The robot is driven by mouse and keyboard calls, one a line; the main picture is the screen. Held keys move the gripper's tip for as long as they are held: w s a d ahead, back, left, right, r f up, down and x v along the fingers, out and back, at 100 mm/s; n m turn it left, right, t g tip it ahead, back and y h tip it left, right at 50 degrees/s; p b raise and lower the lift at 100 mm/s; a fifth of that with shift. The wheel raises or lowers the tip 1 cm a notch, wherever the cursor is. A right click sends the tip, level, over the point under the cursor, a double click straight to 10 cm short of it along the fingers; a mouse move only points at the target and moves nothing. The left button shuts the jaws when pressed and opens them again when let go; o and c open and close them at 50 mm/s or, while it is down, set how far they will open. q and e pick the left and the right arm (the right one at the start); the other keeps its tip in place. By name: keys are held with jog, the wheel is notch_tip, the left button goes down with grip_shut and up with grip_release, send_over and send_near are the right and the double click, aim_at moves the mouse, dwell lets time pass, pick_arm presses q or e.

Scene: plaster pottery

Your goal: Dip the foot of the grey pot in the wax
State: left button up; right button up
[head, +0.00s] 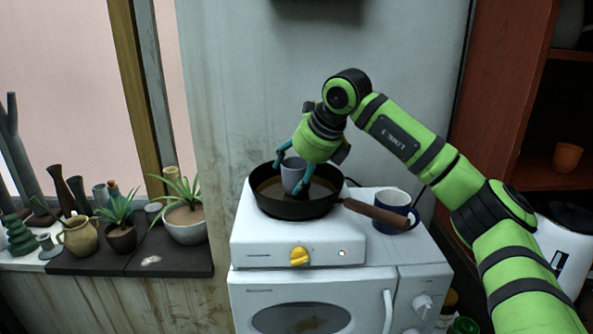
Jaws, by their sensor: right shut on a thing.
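The grey pot (293,174) is upright inside the black pan (300,209), over the brown wax (322,191). My right gripper (294,178) comes down from above and is shut on the pot, one finger on each side. The pot's foot is low in the pan, and I cannot tell how deep it sits in the wax. The pan stands on a white hot plate (250,248), its wooden handle (375,212) pointing right. My left gripper is not in view.
A blue and white mug (395,208) stands close by the pan handle. The hot plate rests on a white oven (270,290) with a yellow knob (299,256) above it. Potted plants (185,215) and vases crowd the sill at left. A wooden shelf (520,120) stands at right.

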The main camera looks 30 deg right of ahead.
jog(key=shift+f, duration=0.1)
jog(key=shift+r+p, duration=0.8)
jog(key=shift+r, duration=0.25)
dwell(0.4)
jog(key=shift+r, duration=0.1)
notch_tip(320, 180, up, 8)
jog(key=p, duration=0.7)
jog(key=shift+r, duration=0.25)
jog(key=shift+f, duration=0.1)
